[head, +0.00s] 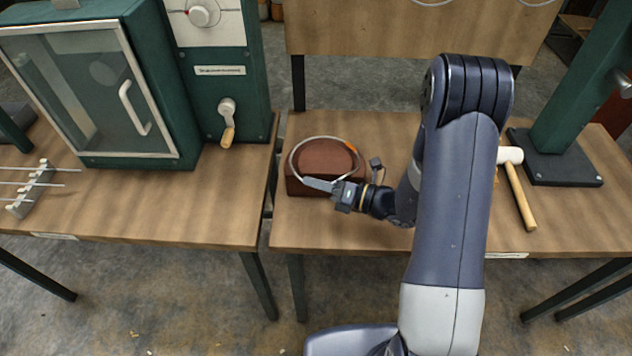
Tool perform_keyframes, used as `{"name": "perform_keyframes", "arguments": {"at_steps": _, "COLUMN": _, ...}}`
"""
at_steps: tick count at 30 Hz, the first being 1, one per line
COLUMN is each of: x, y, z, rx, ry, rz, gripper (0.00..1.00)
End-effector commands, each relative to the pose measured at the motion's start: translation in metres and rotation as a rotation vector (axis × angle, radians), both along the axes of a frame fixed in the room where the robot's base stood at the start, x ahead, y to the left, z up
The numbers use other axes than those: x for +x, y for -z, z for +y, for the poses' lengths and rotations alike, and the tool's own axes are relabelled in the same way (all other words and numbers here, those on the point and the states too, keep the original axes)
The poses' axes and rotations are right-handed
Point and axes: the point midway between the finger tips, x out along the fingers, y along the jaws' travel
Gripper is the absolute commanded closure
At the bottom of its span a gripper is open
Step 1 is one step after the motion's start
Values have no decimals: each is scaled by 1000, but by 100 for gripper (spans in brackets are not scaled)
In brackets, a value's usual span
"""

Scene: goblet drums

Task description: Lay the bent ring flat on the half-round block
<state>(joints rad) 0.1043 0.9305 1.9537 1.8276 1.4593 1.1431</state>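The bent ring (322,137) is a thin pale metal loop with an orange mark on its upper right. In the head view it encircles the rounded top of the half-round block (324,160). I cannot tell whether it rests flat on the block or hangs slightly above it. The block is reddish brown and sits near the left edge of the right-hand table. My gripper (318,184) reaches in from the right, its grey finger at the ring's near edge. Only one finger shows clearly, so its grip on the ring is unclear.
A mallet (520,190) lies right of my arm, near a green stand (556,150). A green glass-doored cabinet (100,90) and a thin-rodded rack (36,185) occupy the left table. A gap separates the tables. Bare tabletop (310,225) lies in front of the block.

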Motion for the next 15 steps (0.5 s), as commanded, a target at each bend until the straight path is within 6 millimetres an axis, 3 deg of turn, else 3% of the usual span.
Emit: {"name": "perform_keyframes", "arguments": {"at_steps": 15, "x": 0, "y": 8, "z": 0, "rx": 0, "ry": 0, "rz": 0, "gripper": 100}}
